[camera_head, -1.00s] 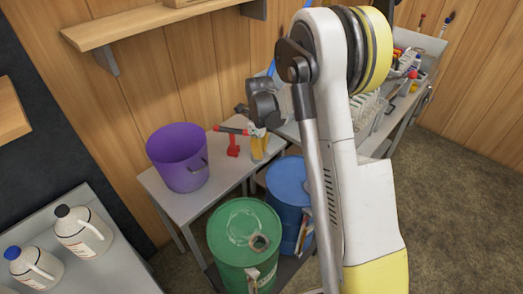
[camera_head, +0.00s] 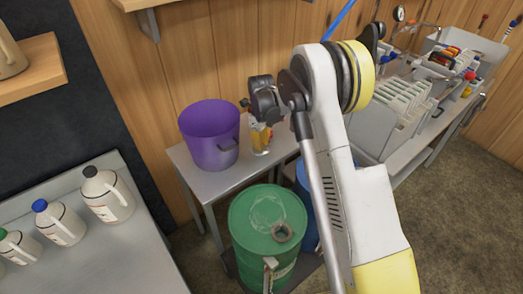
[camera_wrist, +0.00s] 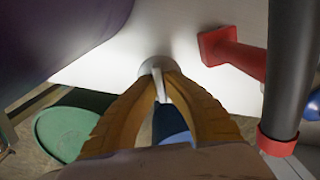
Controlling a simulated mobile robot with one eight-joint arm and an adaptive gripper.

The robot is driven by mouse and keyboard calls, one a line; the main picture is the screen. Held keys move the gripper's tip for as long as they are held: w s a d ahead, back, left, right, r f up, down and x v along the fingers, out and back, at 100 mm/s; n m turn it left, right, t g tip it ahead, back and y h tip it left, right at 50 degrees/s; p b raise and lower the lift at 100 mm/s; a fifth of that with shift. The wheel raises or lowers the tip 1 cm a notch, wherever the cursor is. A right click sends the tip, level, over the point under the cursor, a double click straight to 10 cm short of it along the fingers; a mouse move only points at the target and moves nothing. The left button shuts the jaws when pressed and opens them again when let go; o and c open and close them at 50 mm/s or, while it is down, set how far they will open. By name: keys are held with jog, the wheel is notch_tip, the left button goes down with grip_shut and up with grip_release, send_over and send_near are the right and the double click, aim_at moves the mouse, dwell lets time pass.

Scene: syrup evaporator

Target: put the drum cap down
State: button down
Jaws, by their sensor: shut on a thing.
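My gripper (camera_head: 261,143), with yellow fingers, is over the grey side table (camera_head: 213,180), right of the purple bucket (camera_head: 209,135). In the wrist view my gripper (camera_wrist: 160,82) is shut on a small pale grey round piece, which I take as the drum cap (camera_wrist: 148,66). The fingers hide part of it. The pale tabletop (camera_wrist: 185,30) lies below it; I cannot tell whether the cap touches it. The cap is too small to make out in the head view.
A red tool (camera_wrist: 230,48) and a dark upright cylinder (camera_wrist: 292,70) with a red band are close on the right. The green drum (camera_head: 266,225) and the blue drum (camera_head: 306,200) stand in front of the table. White jugs (camera_head: 107,195) stand at left.

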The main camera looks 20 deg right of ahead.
jog(key=shift+f, duration=0.6)
jog(key=shift+f, duration=0.2)
jog(key=c, duration=1.6)
grip_release()
jog(key=shift+r, duration=0.2)
